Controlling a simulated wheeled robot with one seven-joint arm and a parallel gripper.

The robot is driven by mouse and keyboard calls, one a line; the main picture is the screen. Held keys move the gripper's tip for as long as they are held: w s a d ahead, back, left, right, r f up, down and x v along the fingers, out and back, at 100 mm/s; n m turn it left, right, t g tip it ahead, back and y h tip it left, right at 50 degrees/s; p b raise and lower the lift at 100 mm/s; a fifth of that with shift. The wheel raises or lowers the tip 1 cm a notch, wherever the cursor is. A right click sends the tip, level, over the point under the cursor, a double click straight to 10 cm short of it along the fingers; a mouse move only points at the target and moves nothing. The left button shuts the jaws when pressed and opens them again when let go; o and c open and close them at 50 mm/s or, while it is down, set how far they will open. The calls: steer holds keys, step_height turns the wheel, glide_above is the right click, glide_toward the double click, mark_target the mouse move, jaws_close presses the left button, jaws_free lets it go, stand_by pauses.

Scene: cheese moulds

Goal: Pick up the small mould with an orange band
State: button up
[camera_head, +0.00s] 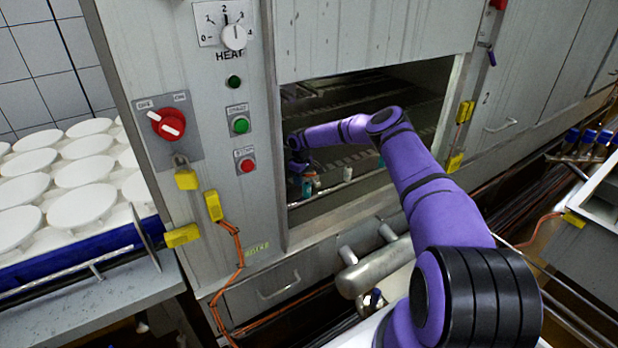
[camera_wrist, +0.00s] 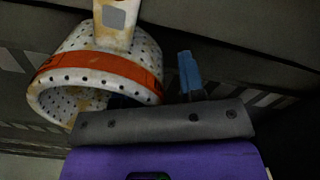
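The small mould with an orange band (camera_wrist: 100,65) shows at the left of the wrist view. It is white, stained and pierced with small holes, and it looks tilted, with its open end towards the lower left. My gripper (camera_wrist: 153,80) is close beside it. One blue finger stands clear to the right of the mould; the other is mostly hidden at the mould's lower right side. The fingers are apart, and I cannot tell whether either touches the mould. In the head view my gripper (camera_head: 299,165) is inside the open cabinet, and the mould cannot be made out clearly.
A pale piece with a grey square (camera_wrist: 115,17) rises above the mould; I cannot tell whether it is joined to it. The cabinet (camera_head: 268,130) has a frame around its opening. A small white thing (camera_head: 347,173) stands near its front edge. White discs (camera_head: 85,172) fill the left.

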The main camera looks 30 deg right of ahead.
steer(key=shift+c, duration=0.5)
jaws_close()
